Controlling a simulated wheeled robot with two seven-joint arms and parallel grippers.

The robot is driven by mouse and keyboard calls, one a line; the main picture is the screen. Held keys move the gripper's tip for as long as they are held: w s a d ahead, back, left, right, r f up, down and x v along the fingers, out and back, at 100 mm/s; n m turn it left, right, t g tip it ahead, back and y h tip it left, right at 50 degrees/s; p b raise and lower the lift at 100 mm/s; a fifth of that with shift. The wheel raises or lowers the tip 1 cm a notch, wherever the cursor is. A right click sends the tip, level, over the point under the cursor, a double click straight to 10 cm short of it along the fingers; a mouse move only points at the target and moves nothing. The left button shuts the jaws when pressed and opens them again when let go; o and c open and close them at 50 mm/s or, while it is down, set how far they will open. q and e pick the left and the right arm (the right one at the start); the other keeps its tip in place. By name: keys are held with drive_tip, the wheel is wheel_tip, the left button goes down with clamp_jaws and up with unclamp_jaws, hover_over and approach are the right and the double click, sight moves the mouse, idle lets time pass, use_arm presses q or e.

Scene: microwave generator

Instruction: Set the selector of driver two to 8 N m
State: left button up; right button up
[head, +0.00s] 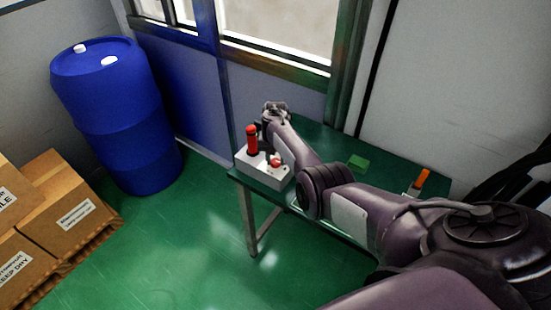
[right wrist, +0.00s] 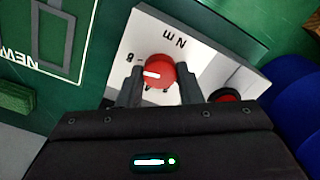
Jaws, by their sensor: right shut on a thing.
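A pale box (head: 257,174) stands on the table's left end, with a red-handled driver (head: 252,139) upright in it and a red selector knob (head: 275,160) beside it. In the right wrist view the knob (right wrist: 161,71) sits on a white face with upside-down "N m" lettering. Its white pointer points left, just below the "8" mark. My right gripper (right wrist: 160,80) is shut on the knob, one finger on each side, hiding part of the scale. The driver's round red end (right wrist: 228,97) shows right of it. Which driver number this is cannot be read. My left gripper is not in view.
The green table (head: 318,138) stands below the window. A green block (head: 357,162) lies mid-table, and an orange-handled tool (head: 422,179) stands at the right end. A blue barrel (head: 115,110) and cardboard boxes (head: 62,205) stand left. The green floor between is clear.

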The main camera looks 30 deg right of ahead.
sight(276, 161)
drive_tip(key=shift+r, duration=0.1)
drive_tip(key=o, duration=1)
drive_tip(key=shift+r, duration=3.85)
